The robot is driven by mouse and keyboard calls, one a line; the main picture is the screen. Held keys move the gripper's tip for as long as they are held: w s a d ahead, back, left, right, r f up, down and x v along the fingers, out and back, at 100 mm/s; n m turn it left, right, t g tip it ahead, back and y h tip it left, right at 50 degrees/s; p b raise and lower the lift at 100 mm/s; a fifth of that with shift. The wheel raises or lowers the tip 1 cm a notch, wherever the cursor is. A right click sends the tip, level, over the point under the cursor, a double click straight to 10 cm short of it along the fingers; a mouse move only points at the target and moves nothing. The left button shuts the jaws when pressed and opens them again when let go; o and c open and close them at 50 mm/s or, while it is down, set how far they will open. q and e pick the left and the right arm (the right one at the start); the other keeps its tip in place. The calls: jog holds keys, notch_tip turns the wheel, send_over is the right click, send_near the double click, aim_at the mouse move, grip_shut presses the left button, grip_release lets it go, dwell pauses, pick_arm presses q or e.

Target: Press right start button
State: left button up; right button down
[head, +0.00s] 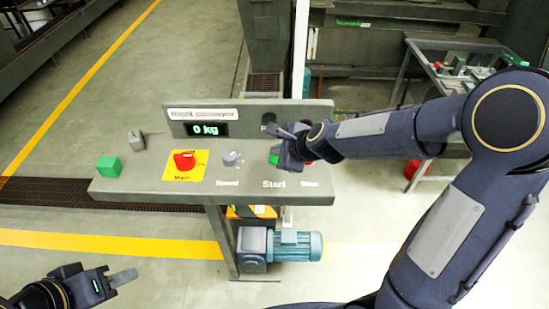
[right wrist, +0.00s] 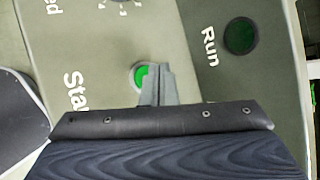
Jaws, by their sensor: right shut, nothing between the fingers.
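The right conveyor panel (head: 150,190) carries a green start button (head: 273,159) labelled "Start" near its right end. My right gripper (head: 284,162) is over this button and partly covers it in the head view. In the right wrist view its closed fingers (right wrist: 157,85) overlap the green button (right wrist: 142,75), part of which shows beside the tips. I cannot tell whether the tips touch it. The right gripper is shut and empty.
A red knob (head: 184,160) on a yellow plate, a grey speed knob (head: 231,158) and a green block (head: 108,167) stand on the panel. A display (head: 206,130) reads "0 kg". The dark green "Run" lamp (right wrist: 240,36) looks unlit. A stop button is mostly hidden behind my gripper.

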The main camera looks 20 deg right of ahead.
jog(key=shift+f, duration=0.15)
jog(key=shift+f+b, duration=0.3)
jog(key=shift+b, duration=0.1)
jog(key=shift+f+b, duration=0.45)
dwell(0.6)
dwell(0.3)
jog(key=shift+r+p, duration=0.85)
jog(key=shift+p, duration=0.05)
jog(key=shift+r, duration=0.1)
notch_tip(320, 180, up, 5)
jog(key=p, duration=0.5)
